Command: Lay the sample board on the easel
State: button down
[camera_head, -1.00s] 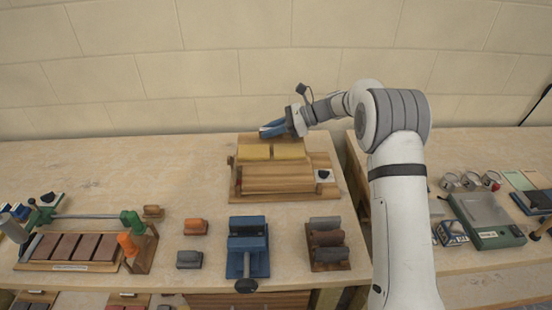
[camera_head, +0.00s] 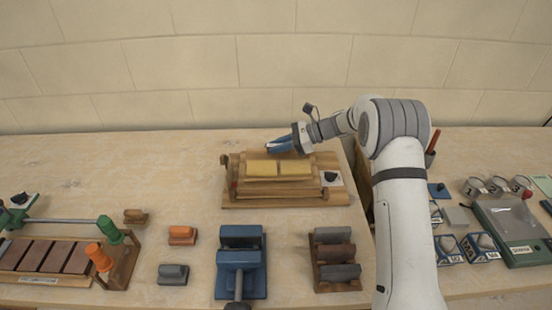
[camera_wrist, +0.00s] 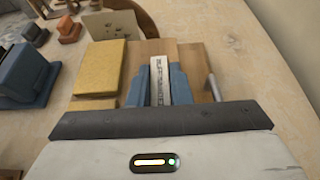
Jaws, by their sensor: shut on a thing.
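The sample board (camera_head: 280,178) is a wooden board with two yellow patches. My gripper (camera_head: 281,146), with blue fingers, is at its far edge, above and behind the patches. In the wrist view my gripper (camera_wrist: 160,85) is shut on a narrow pale strip with dark lettering, which seems part of the board. One yellow patch (camera_wrist: 100,68) shows left of the fingers there. The wooden easel (camera_head: 250,203) is below the board, its sloped face mostly covered. I cannot tell whether the board touches the easel or hangs just above it.
A blue vise-like holder (camera_head: 241,262) and a rack of dark rollers (camera_head: 335,258) stand in front. Small blocks (camera_head: 182,235) and a rack of brown tiles (camera_head: 60,255) lie left. A green scale (camera_head: 512,232) stands on the right table. The bench behind the easel is clear.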

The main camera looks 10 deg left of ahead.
aim_at(283, 155)
jog(key=shift+f, duration=2.15)
jog(key=shift+f, duration=0.2)
jog(key=c, duration=1.3)
grip_release()
jog(key=shift+s, duration=0.1)
jog(key=shift+r, duration=0.1)
